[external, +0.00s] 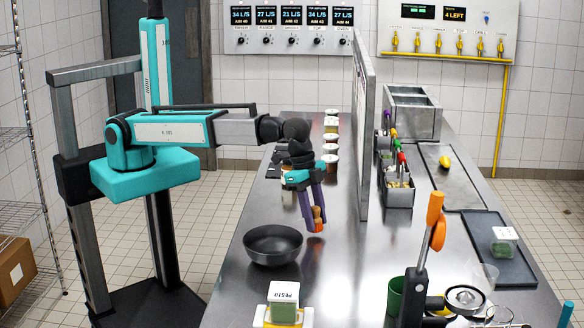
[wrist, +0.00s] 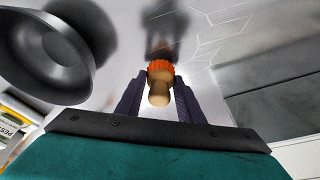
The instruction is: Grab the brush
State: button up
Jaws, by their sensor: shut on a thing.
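The brush has a pale wooden handle and an orange bristle end. In the external view the brush (external: 317,222) hangs upright between the fingertips of my gripper (external: 314,208), bristles down, a little above the steel counter as far as I can tell. In the wrist view the brush (wrist: 159,84) sits between the two dark fingers of my gripper (wrist: 158,98), with the orange end pointing away from me. The fingers are shut on its handle.
A black pan (external: 273,245) stands on the counter left of my gripper. A box marked PESTO (external: 284,300) is in front. A steel divider (external: 362,130) stands to the right. Several jars (external: 331,140) line the back. Bare counter (external: 330,265) lies around the brush.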

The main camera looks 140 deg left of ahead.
jog(key=shift+r+b, duration=0.3)
jog(key=shift+r, duration=0.6)
jog(key=s+d+b, duration=0.1)
jog(key=s, duration=0.3)
jog(key=s+d+b, duration=0.1)
jog(key=s+d, duration=0.1)
jog(key=s, duration=0.2)
jog(key=s+d+r+b, duration=0.1)
jog(key=s, duration=0.3)
jog(key=shift+s+d, duration=0.2)
jog(key=shift+s, duration=0.15)
jog(key=s+b, duration=0.1)
jog(key=b, duration=0.2)
jog(key=shift+d, duration=0.2)
jog(key=shift+s+d+r+b, duration=0.2)
jog(key=shift+s+b, duration=0.45)
jog(key=shift+b, duration=0.3)
